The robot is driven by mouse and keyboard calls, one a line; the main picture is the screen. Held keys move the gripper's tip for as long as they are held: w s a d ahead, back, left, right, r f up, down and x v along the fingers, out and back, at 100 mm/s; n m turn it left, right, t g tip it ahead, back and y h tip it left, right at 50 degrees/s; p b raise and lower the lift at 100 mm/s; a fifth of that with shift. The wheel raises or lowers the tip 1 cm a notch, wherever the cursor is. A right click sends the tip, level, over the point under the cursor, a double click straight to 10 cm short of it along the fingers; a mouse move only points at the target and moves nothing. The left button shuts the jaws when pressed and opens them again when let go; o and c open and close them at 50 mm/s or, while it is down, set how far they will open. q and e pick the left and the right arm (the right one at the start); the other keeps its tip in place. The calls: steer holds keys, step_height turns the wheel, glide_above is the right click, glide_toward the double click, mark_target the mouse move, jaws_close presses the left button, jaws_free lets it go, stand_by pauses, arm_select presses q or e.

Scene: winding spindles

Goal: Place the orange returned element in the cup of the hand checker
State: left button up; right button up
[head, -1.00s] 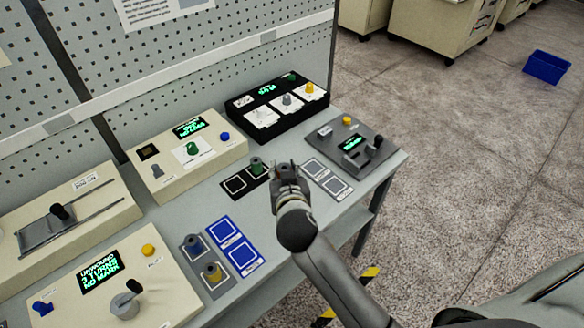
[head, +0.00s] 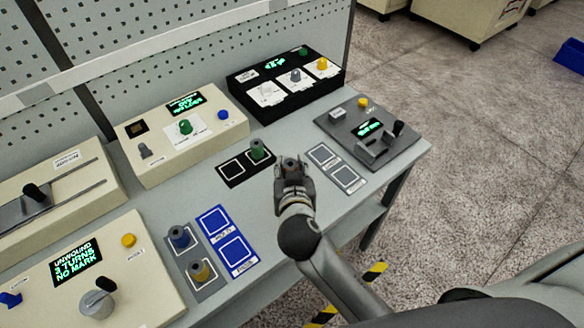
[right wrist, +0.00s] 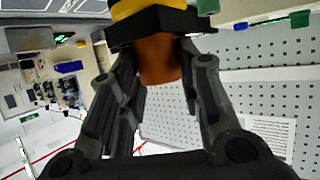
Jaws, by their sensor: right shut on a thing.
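My right gripper (head: 291,165) is above the table, between the black two-square pad and the grey two-square pad. It is shut on a small element whose dark top shows between the fingers. In the right wrist view an orange round body (right wrist: 158,62) shows between the fingers. A dark block and a yellow curved piece are at that view's top edge; I cannot tell what they belong to. A grey device (head: 345,121) with a yellow button, a green display and a black lever stands at the table's right; its label is unreadable. I cannot tell which device is the hand checker. My left gripper is out of view.
A green spindle (head: 257,149) stands on the black pad (head: 232,171), close left of my gripper. The grey pad (head: 333,164) is bare. A blue pad (head: 226,238) and a rack with blue and yellow spindles are nearer. A black box (head: 284,90) and beige devices line the back.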

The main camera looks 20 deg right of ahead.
steer(key=shift+s, duration=0.2)
steer(key=shift+s+a+r, duration=0.1)
steer(key=shift+s+a, duration=0.1)
steer(key=o, duration=0.6)
steer(key=shift+o, duration=1.1)
steer(key=shift+f, duration=0.2)
steer(key=shift+o, duration=1)
steer(key=shift+w, duration=0.1)
steer(key=shift+r, duration=0.4)
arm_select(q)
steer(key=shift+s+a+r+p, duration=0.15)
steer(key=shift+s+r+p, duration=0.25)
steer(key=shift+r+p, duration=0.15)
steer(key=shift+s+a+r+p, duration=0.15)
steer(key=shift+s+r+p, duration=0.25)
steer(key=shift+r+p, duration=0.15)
arm_select(e)
steer(key=v, duration=1.2)
steer(key=shift+f, duration=0.2)
steer(key=shift+d+f, duration=0.1)
